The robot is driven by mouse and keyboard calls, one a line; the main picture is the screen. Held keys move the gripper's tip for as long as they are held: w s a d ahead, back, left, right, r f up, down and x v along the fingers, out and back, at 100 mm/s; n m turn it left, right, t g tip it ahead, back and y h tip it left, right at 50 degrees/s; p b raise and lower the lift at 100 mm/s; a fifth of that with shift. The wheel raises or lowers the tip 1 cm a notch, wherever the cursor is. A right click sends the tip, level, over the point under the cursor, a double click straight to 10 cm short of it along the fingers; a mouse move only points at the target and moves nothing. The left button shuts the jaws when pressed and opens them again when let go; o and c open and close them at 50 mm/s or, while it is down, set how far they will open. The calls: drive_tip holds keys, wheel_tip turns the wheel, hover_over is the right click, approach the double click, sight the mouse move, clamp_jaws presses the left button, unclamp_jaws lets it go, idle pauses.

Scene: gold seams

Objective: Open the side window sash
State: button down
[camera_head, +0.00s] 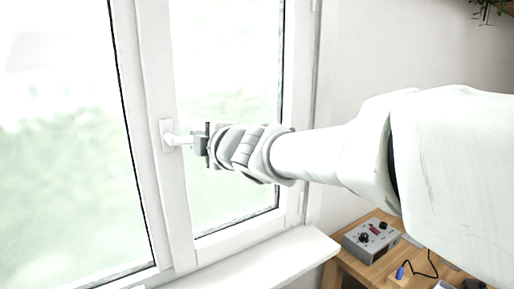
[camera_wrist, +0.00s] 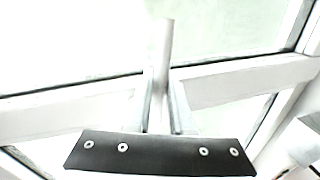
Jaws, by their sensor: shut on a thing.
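The side window sash (camera_head: 182,230) is a white frame around a tall narrow pane at the right of the window. I cannot tell whether it stands open or closed. Its white handle (camera_head: 172,139) sits on a small plate on the left upright of that frame, with the lever pointing right, about level. My gripper (camera_head: 200,142) comes from the right and is shut on the lever's end. In the wrist view, the handle (camera_wrist: 166,42) is a pale bar running between the fingers of my gripper (camera_wrist: 162,108). The fingers hide part of the lever.
A large pane (camera_head: 60,140) fills the left. A white sill (camera_head: 270,262) runs below the window. At lower right, a wooden table (camera_head: 345,272) bears a grey box with knobs (camera_head: 371,240) and a blue-plugged cable (camera_head: 401,271). A plant (camera_head: 490,8) hangs at top right.

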drive_tip(key=shift+r+n, duration=0.35)
drive_tip(key=shift+n, duration=0.15)
idle(0.5)
